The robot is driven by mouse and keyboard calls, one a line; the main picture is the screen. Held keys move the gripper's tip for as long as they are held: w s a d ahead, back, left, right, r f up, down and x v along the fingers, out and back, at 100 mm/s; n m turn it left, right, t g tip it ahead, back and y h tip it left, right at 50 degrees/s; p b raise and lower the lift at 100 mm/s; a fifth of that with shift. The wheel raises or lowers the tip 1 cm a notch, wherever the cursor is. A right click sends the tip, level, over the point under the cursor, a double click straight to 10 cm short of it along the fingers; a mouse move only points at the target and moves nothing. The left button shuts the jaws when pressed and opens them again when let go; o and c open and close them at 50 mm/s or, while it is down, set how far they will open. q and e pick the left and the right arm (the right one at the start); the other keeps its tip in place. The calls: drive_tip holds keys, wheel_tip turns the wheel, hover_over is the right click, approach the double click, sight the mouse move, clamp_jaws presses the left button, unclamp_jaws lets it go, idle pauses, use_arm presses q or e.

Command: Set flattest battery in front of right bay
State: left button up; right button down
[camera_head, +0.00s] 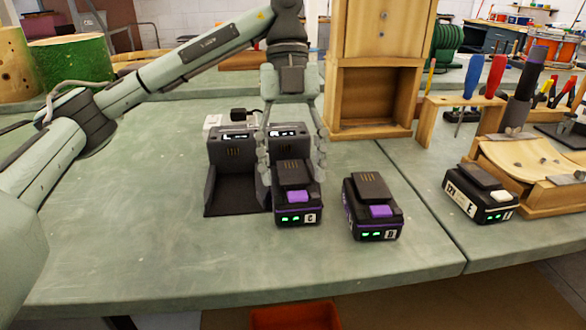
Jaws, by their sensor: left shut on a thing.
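A dark charger (234,184) with two bays, marked L and R on its displays, stands mid-bench. My left gripper (294,178) points down, shut on a black and purple battery labelled C (298,207) in front of the right bay. Battery C shows green lights; I cannot tell if it touches the bench. A second black and purple battery (372,208), its label letter hard to read, stands to its right with green lights. A third battery (480,194), black with a white button and a 12V label, stands farther right with green lights. My right gripper is not in view.
A wooden cabinet (372,98) stands behind the charger. A wooden tool rack (440,118) with screwdrivers and a wooden cradle (530,170) are at right. The green bench (130,240) is clear at left and front. A seam runs between bench sections.

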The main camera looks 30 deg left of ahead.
sight(294, 175)
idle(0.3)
use_arm(q)
drive_tip(key=o, duration=1.7)
drive_tip(key=shift+f, duration=0.1)
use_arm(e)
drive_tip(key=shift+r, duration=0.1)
use_arm(q)
drive_tip(key=shift+r, duration=0.3)
drive_tip(key=p+v, duration=0.1)
drive_tip(key=v, duration=0.2)
drive_tip(key=p+v, duration=0.1)
drive_tip(key=v, duration=0.3)
drive_tip(key=shift+r+p, duration=0.1)
drive_tip(key=shift+p, duration=0.3)
drive_tip(key=shift+v, duration=2.25)
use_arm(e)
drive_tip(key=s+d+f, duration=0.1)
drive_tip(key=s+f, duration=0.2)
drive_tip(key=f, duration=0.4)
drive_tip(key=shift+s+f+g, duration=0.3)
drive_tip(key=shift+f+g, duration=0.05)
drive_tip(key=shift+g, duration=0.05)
